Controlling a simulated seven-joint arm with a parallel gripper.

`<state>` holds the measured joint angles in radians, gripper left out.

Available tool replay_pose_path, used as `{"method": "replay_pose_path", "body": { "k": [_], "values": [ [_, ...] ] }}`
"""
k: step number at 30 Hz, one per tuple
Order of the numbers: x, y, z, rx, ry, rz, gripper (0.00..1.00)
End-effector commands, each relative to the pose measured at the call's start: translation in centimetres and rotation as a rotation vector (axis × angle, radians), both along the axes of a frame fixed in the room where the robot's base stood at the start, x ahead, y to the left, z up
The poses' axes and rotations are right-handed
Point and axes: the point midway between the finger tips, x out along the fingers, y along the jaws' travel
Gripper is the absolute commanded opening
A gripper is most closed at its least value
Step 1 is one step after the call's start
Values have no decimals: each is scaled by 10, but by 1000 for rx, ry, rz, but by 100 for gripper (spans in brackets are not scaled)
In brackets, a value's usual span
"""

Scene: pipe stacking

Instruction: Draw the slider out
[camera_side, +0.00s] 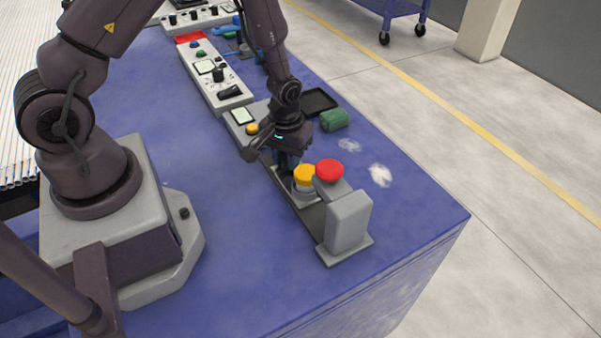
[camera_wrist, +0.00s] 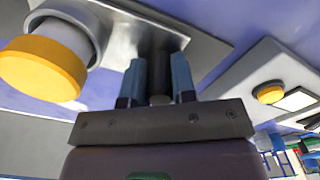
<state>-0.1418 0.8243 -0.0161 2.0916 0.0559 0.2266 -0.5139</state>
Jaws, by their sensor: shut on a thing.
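My gripper (camera_side: 287,162) points down at the long grey fixture on the blue table. In the wrist view its two blue-tipped fingers (camera_wrist: 158,78) are shut on a dark round post, which I take to be the slider's handle (camera_wrist: 160,62). The post stands on a shiny metal plate (camera_wrist: 200,38). A yellow round button (camera_side: 305,173) on a pale collar is right beside the gripper; it also shows large in the wrist view (camera_wrist: 42,68). In the side view the fingers and the wrist hide the handle.
A red button (camera_side: 329,170) and a grey upright block (camera_side: 348,218) stand at the fixture's near end. A dark tray (camera_side: 318,101) and a green roll (camera_side: 334,120) lie behind the gripper. A control panel (camera_side: 216,78) runs towards the back. The table's front right is clear.

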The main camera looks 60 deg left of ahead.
Motion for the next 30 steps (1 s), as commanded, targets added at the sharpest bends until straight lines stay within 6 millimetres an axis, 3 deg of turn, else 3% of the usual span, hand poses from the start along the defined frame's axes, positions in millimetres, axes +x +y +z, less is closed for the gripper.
{"method": "replay_pose_path", "body": {
  "k": [3, 6, 17, 18, 20, 30],
  "values": [
    [1, 27, 1, 0, -2, 8, 0],
    [0, 38, 1, -1, -3, 3, 0],
    [0, 46, 1, 4, -3, 4, 0],
    [0, 46, 1, 4, -3, 4, 34],
    [0, 45, 1, 4, -3, 4, 48],
    [0, 43, 3, 1, -2, -1, 51]
  ]
}}
